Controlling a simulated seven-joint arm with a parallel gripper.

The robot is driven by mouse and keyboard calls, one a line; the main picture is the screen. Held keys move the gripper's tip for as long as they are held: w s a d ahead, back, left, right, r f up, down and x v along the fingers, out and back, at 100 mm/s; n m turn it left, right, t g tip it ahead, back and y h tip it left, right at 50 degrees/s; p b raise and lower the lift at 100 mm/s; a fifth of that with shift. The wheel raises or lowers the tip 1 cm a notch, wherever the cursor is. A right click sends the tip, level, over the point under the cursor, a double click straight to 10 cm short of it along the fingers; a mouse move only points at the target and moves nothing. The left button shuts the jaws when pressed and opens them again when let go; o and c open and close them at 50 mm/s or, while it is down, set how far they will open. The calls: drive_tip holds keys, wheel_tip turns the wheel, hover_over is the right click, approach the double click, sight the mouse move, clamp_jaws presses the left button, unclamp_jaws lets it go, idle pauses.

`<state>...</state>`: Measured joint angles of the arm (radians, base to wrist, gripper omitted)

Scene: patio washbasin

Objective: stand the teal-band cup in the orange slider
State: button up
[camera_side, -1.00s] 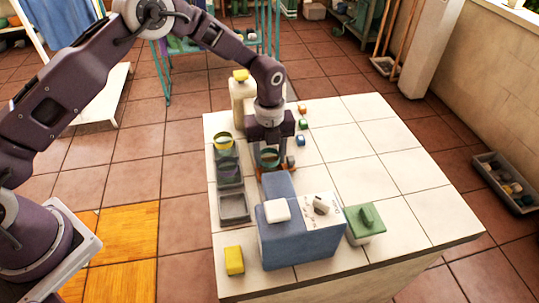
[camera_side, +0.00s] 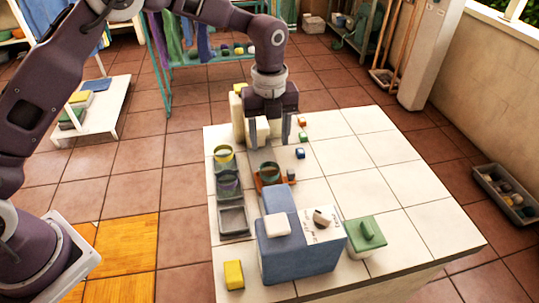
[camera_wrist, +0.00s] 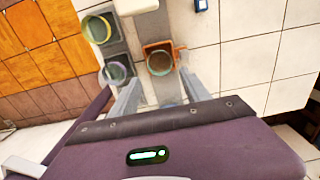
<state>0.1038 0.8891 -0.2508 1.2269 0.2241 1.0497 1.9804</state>
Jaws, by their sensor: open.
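The teal-band cup (camera_side: 269,171) stands upright in the orange slider (camera_side: 258,184), with its open rim facing up. The wrist view also shows the cup (camera_wrist: 159,63) inside the orange slider (camera_wrist: 147,48). My gripper (camera_side: 268,147) is open and empty, raised above and behind the cup in the side view. Its fingers are apart from the cup. In the wrist view the two fingers (camera_wrist: 160,80) reach toward the cup with nothing between them.
A blue box (camera_side: 298,251), green box (camera_side: 366,236) and yellow block (camera_side: 234,274) stand in front. The table's right side is clear.

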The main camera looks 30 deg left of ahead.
drive_tip(key=shift+r, duration=0.65)
drive_tip(key=s+a+r+n+t, duration=0.2)
drive_tip(key=s+a+r+n, duration=0.2)
drive_tip(key=s+r+n, duration=0.4)
drive_tip(key=s+a+r+n+t, duration=0.1)
drive_tip(key=s+a+r+n, duration=0.4)
drive_tip(key=s+r, duration=0.4)
drive_tip(key=s+a+n+t, duration=0.2)
drive_tip(key=s+n, duration=1.2)
drive_tip(key=s, duration=0.1)
drive_tip(key=shift+s+t, duration=0.2)
drive_tip(key=shift+t, duration=0.1)
